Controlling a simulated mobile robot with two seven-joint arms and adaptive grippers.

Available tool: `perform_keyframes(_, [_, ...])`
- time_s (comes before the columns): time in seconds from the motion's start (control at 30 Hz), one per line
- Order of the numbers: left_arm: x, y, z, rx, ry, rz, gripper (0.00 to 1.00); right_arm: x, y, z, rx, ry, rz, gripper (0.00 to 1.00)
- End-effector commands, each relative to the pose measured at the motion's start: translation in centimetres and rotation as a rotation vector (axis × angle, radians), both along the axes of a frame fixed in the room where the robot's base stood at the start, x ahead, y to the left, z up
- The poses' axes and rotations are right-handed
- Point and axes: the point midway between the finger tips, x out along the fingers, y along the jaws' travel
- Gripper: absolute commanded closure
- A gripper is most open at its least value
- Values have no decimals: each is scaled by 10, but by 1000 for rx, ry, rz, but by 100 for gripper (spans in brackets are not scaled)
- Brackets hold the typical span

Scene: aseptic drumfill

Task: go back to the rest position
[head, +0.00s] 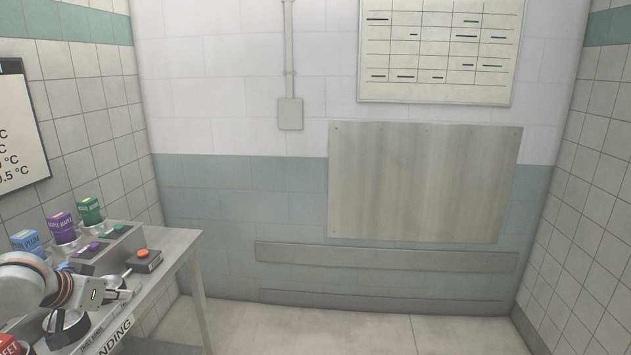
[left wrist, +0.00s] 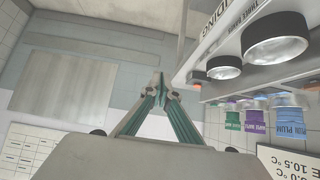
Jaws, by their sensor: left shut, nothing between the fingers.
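My left gripper (head: 122,295) is over the front part of the metal bench (head: 181,243) at the lower left of the head view. In the left wrist view its fingers (left wrist: 159,88) come together at the tips, with nothing between them. A dark round pot (head: 67,325) stands below my left arm, and a small pan (head: 116,282) is close behind the gripper. I cannot tell whether the gripper touches the pan. My right gripper is not in view.
Blue, purple (head: 62,227) and green (head: 90,210) cartons stand along the wall side of the bench. A control box with an orange button (head: 143,258) is near the far end. The floor (head: 370,332) right of the bench is clear.

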Motion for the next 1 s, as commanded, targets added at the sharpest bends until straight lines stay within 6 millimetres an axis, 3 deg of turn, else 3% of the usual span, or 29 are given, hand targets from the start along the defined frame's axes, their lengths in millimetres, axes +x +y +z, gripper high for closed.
perform_keyframes(0.03, [-4,-17,-28,-18,13,-24,100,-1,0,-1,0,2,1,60])
perform_keyframes(0.23, [-14,-58,-95,-38,-14,-93,100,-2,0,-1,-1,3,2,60])
perform_keyframes(0.37, [-34,-91,-150,-51,-36,-136,100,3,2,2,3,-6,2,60])
perform_keyframes(0.57, [-97,-152,-242,-52,-84,-185,100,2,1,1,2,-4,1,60])
perform_keyframes(0.7, [-157,-187,-292,-22,-113,-195,100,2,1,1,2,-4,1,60])
perform_keyframes(0.9, [-233,-221,-331,52,-131,-202,100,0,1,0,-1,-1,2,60])
perform_keyframes(1.0, [-255,-229,-339,81,-133,-207,100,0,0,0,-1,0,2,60])
